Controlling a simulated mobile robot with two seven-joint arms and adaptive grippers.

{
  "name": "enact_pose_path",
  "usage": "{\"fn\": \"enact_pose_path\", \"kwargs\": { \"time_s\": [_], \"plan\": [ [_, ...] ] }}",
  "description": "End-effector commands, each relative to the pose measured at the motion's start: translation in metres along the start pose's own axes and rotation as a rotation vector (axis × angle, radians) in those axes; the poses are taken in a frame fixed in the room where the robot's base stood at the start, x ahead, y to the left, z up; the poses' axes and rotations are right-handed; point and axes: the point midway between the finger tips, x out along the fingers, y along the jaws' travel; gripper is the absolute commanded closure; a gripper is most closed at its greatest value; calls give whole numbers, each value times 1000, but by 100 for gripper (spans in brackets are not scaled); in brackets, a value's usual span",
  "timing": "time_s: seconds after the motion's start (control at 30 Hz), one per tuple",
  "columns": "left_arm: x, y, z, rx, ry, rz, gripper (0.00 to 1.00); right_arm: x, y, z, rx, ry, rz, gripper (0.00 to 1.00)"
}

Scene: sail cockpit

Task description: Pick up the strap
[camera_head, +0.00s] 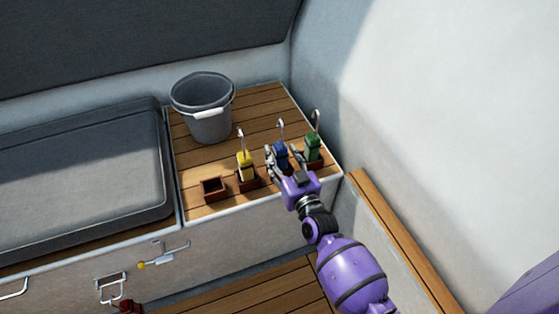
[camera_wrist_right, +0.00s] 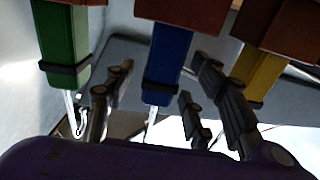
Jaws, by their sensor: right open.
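Three strap bundles with metal hooks on top stand upright in brown holders: a yellow strap (camera_head: 245,166), a blue strap (camera_head: 281,152) and a green strap (camera_head: 313,147). My right gripper (camera_head: 283,163) is open at the blue strap, partly covering it in the head view. In the right wrist view, the blue strap (camera_wrist_right: 168,55) shows between the spread fingers of my right gripper (camera_wrist_right: 160,80); I cannot tell whether they touch it. The green strap (camera_wrist_right: 63,45) and yellow strap (camera_wrist_right: 262,72) lie outside the fingers. My left gripper is not in view.
An empty brown holder (camera_head: 214,190) is left of the yellow strap. A grey bucket (camera_head: 208,122) stands behind on the wooden top. A grey cushion (camera_head: 80,180) lies left. A red object (camera_head: 129,306), partly cut off, is low near the latch. A wall rises right.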

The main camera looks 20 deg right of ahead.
Motion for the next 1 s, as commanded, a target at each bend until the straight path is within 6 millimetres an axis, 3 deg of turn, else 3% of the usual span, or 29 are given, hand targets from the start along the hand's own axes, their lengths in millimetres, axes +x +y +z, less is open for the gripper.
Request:
{"fn": "enact_pose_path", "kwargs": {
  "time_s": [0.13,0.37,0.77,1.0],
  "plan": [
    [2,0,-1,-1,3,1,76,15,0,1,-1,-1,-1,50],
    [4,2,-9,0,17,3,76,17,0,0,-1,-1,0,50],
    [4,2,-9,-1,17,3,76,17,0,0,0,-1,0,100],
    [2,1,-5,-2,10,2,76,17,0,-1,0,2,0,100]
  ]
}}
